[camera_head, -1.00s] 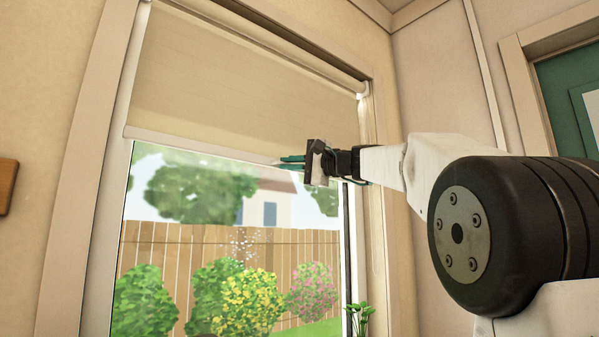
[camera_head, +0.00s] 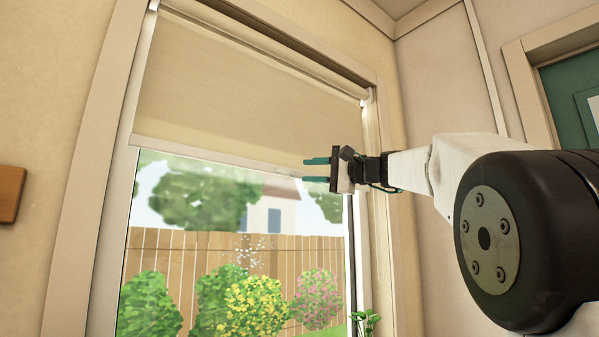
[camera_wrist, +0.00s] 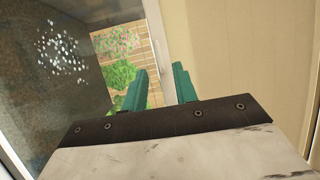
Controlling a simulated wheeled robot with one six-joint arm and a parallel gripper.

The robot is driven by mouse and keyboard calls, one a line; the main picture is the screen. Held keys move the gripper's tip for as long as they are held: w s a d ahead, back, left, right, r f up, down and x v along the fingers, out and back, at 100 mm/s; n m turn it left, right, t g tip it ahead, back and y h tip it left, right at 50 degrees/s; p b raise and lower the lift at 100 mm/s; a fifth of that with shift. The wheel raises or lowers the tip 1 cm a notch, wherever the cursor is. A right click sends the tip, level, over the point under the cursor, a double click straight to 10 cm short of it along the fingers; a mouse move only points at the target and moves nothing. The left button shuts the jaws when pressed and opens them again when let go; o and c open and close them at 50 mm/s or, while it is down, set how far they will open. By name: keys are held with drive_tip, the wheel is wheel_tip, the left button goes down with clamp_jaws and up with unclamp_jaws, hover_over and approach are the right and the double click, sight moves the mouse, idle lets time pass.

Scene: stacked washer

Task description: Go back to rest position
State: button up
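My gripper (camera_head: 308,170) is at the right side of the window, near the lower edge of the roller blind (camera_head: 235,105). Its two teal fingers point left and stand apart with nothing between them. In the wrist view the fingers of my gripper (camera_wrist: 160,88) also show a gap, with the window frame's edge behind. The blind is partly lowered and covers the upper part of the window. I cannot tell whether a finger touches the blind.
The window glass (camera_head: 180,240) looks onto a fence and bushes. A green plant (camera_head: 366,322) stands at the lower right of the window. A wooden object (camera_head: 10,194) is on the left wall. A green door (camera_head: 570,100) is at the far right.

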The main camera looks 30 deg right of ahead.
drive_tip(key=shift+v, duration=1.15)
